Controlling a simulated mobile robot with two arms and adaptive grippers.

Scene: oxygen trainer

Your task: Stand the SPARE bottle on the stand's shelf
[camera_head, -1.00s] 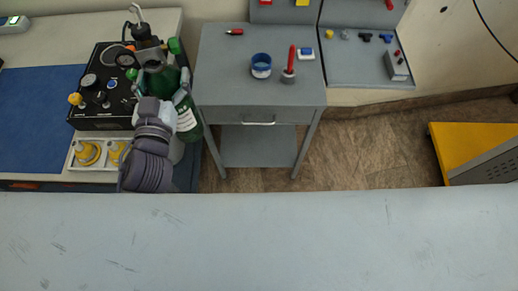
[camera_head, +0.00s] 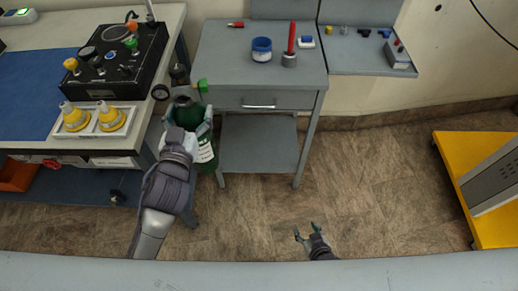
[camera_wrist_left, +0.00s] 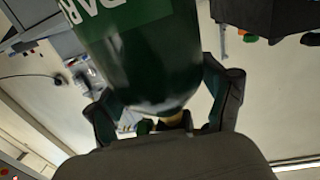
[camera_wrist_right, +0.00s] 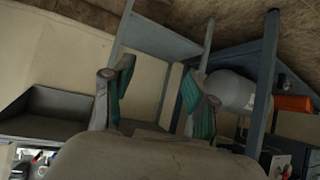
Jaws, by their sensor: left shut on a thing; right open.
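My left gripper (camera_head: 188,118) is shut on the dark green SPARE bottle (camera_head: 207,168), with a green knob at its top and a white label on its side. The bottle also fills the upper middle of the left wrist view (camera_wrist_left: 145,65), where part of its lettering shows. In the head view it appears about upright, at the left front of the grey stand (camera_head: 285,105). The stand's lower shelf (camera_head: 260,145), under the drawer, looks bare. Whether the bottle touches the stand is unclear. My right gripper (camera_head: 305,228) is open and empty over the floor.
The bench (camera_head: 150,148) at left carries a black control box (camera_head: 118,60) and a white tray (camera_head: 90,131) with yellow fittings. A blue cup (camera_head: 261,50) and a red marker in a holder (camera_head: 290,60) stand on the stand's top. A yellow cart (camera_head: 470,160) is at right; floor between is clear.

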